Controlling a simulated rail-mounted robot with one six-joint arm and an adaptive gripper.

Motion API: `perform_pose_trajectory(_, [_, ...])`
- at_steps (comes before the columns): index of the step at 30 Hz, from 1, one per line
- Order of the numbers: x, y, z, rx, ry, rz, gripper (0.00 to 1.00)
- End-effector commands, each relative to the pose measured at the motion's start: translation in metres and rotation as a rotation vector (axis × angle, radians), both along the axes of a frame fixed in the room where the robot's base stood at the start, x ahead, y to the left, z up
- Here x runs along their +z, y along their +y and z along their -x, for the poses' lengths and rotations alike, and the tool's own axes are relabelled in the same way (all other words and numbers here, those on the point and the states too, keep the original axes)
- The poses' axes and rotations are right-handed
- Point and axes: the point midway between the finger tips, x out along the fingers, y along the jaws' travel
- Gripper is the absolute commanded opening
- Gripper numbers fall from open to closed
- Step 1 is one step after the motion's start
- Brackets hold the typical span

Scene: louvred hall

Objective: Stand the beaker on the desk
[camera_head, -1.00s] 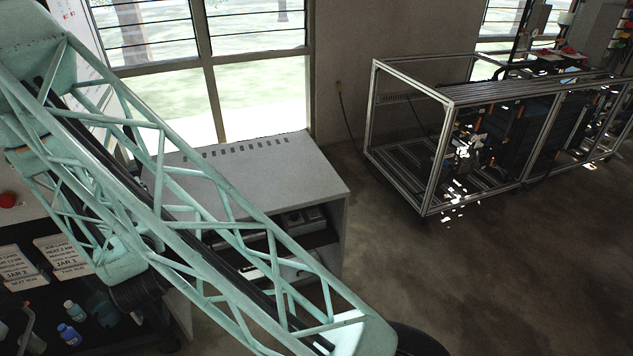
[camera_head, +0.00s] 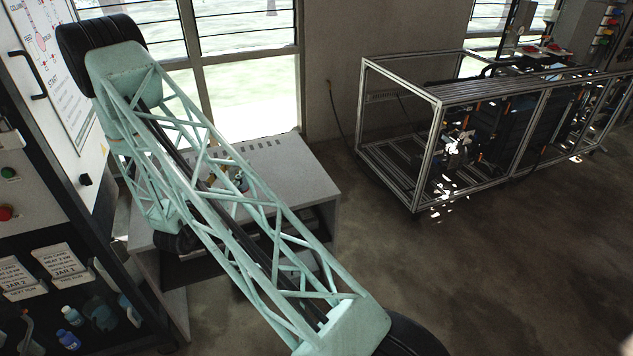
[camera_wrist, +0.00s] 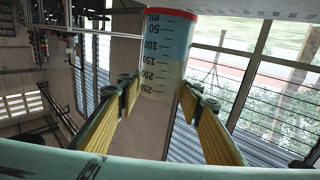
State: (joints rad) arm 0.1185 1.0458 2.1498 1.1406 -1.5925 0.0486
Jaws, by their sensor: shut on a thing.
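The beaker (camera_wrist: 166,45) is a clear cylinder with a red band and volume marks, seen at the top middle of the wrist view. My gripper (camera_wrist: 158,92) has its two yellow-padded fingers on either side of it and is shut on it. The beaker's red-banded end is close to the pale desk top (camera_wrist: 255,8) at the picture's top edge; I cannot tell whether they touch. In the head view the grey desk (camera_head: 292,170) stands below the window. My gripper and the beaker (camera_head: 241,181) show small over it, partly hidden by my lattice arm.
An aluminium frame (camera_head: 440,150) with machinery stands at the right, apart from the desk. A dark shelf with bottles (camera_head: 72,316) and jar cards is at the lower left, beside a cabinet with a whiteboard (camera_head: 60,70). The desk's front right top is clear.

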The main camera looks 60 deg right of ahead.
Motion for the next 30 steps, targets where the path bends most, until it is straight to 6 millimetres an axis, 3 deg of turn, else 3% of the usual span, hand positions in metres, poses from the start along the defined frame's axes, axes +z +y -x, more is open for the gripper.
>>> perform_pose_trajectory(1, [-0.003, -0.018, 0.01, -0.05, -0.001, 0.001, 0.12])
perform_pose_trajectory(6, [-0.02, -0.068, 0.051, -0.221, 0.0, 0.001, 0.12])
perform_pose_trajectory(12, [-0.038, -0.109, 0.095, -0.386, -0.001, 0.001, 0.12])
perform_pose_trajectory(19, [-0.05, -0.129, 0.121, -0.484, -0.001, 0.001, 0.12])
perform_pose_trajectory(30, [-0.052, -0.131, 0.125, -0.497, -0.001, 0.001, 0.12])
